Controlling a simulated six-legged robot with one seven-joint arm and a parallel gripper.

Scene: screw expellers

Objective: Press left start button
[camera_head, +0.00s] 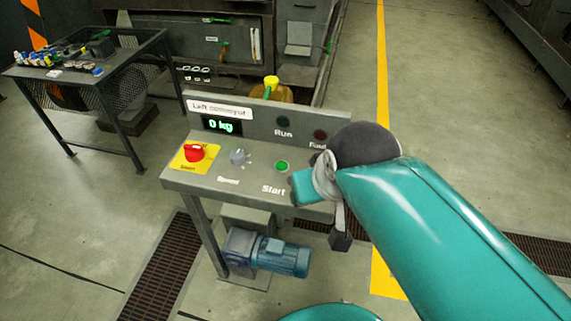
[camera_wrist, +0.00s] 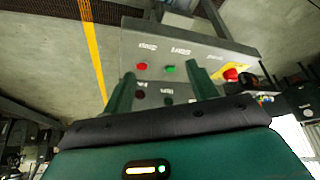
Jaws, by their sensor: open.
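The grey control panel is labelled "Left conveyor" (camera_head: 220,109). Its green start button (camera_head: 281,166) sits on the sloped top above the word "Start", just left of my arm. In the wrist view the panel appears upside down, with the green start button (camera_wrist: 170,69) between my fingers in the picture and beyond them. My gripper (camera_wrist: 161,71) is open and empty, with its two green fingers apart and pointing toward the panel. In the head view my arm covers the panel's right side. Whether a finger touches the panel cannot be told.
A red emergency button (camera_head: 194,153) on a yellow plate and a grey speed knob (camera_head: 238,157) stand left of the start button. A red button (camera_wrist: 142,67) is beside it in the wrist view. A small table (camera_head: 110,84) with parts stands at the left.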

